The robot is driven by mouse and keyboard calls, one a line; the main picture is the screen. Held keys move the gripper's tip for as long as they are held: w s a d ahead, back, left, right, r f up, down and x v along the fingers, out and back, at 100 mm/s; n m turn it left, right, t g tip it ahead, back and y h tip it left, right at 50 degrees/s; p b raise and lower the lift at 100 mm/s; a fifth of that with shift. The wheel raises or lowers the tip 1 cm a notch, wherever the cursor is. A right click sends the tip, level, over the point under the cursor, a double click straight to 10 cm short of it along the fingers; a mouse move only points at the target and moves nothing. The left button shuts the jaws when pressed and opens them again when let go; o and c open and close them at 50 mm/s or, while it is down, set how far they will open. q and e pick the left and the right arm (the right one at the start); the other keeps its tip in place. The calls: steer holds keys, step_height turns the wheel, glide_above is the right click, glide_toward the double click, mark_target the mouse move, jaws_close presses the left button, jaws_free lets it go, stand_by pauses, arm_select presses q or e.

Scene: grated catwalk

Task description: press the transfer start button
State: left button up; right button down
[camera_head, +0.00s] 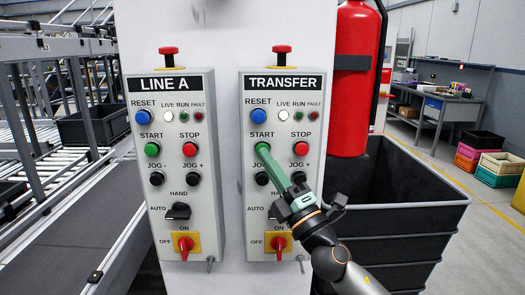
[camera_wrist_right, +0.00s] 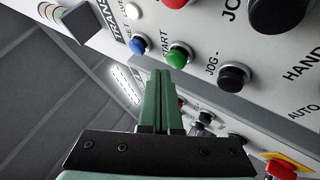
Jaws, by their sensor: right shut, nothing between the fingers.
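The TRANSFER panel (camera_head: 252,224) is the right one of two grey control boxes on a white post. Its green START button (camera_wrist_right: 177,57) shows in the right wrist view, below the blue RESET button (camera_wrist_right: 137,42). In the head view my right gripper's tip covers the START button. My right gripper (camera_head: 264,150) is shut and empty, its green fingers pressed together. In the right wrist view the fingertips (camera_wrist_right: 161,74) are close to the START button, slightly to its left; I cannot tell whether they touch. My left gripper is not in view.
The LINE A panel (camera_head: 158,231) has the same layout and stands left of TRANSFER. A red STOP button (camera_head: 301,149) sits beside START. Red emergency buttons (camera_head: 282,49) top both boxes. A red extinguisher (camera_head: 350,110) and dark bin (camera_head: 420,205) are at the right.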

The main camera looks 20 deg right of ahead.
stand_by(0.4)
steer(key=shift+w+d, duration=0.1)
steer(key=shift+w, duration=0.3)
steer(key=shift+w+d+b, duration=0.25)
steer(key=shift+w+b, duration=0.3)
steer(key=shift+w, duration=0.2)
stand_by(0.9)
steer(key=shift+s+a+p, duration=0.15)
steer(key=shift+s+p, duration=0.1)
steer(key=shift+s, duration=0.35)
steer(key=shift+s+a+p, duration=0.15)
steer(key=shift+s+p, duration=0.1)
steer(key=shift+s, duration=0.3)
steer(key=s, duration=0.2)
steer(key=s+a+p, duration=0.1)
steer(key=s, duration=0.1)
steer(key=shift+s+a, duration=0.2)
steer(key=shift+s, duration=0.2)
